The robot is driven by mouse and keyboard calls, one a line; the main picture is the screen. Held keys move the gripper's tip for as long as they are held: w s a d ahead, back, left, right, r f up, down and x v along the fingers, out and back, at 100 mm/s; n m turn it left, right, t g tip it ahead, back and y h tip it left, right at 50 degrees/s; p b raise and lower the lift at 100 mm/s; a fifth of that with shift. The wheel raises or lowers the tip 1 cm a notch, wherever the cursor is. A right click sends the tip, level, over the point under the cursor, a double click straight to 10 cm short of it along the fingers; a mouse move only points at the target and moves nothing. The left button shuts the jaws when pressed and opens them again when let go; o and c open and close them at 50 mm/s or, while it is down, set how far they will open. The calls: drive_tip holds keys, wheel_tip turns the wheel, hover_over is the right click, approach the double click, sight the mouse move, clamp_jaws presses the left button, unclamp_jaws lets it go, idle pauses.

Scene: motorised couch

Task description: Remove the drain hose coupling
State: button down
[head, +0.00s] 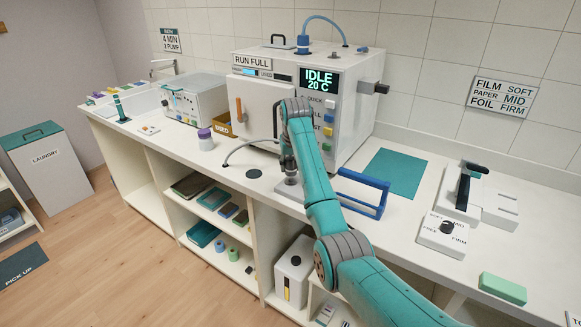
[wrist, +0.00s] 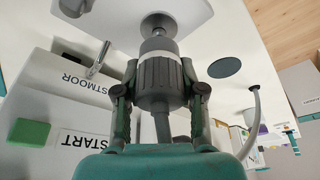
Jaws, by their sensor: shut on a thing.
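The drain hose coupling (wrist: 161,84) is a dark grey ribbed collar with a paler grey ring at its end. In the wrist view my gripper (wrist: 159,72) is shut on it, one finger on each side. The coupling is in line with a round metal fitting (wrist: 157,22) on a pale plate; I cannot tell whether it is still seated on it. A grey hose (wrist: 162,126) runs from the coupling toward my palm. In the head view my gripper (head: 289,158) points down over the counter before the machine, and the coupling is mostly hidden.
The white machine (head: 255,105) reads IDLE 20 C, its door shut beside my arm. A blue handled frame (head: 362,205) stands close right. A dark disc (head: 254,173) lies flush in the counter at left, near a curved grey hose (head: 236,150). A teal mat (head: 393,172) lies farther right.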

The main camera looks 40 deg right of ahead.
idle(0.3)
drive_tip(key=shift+r, duration=3.55)
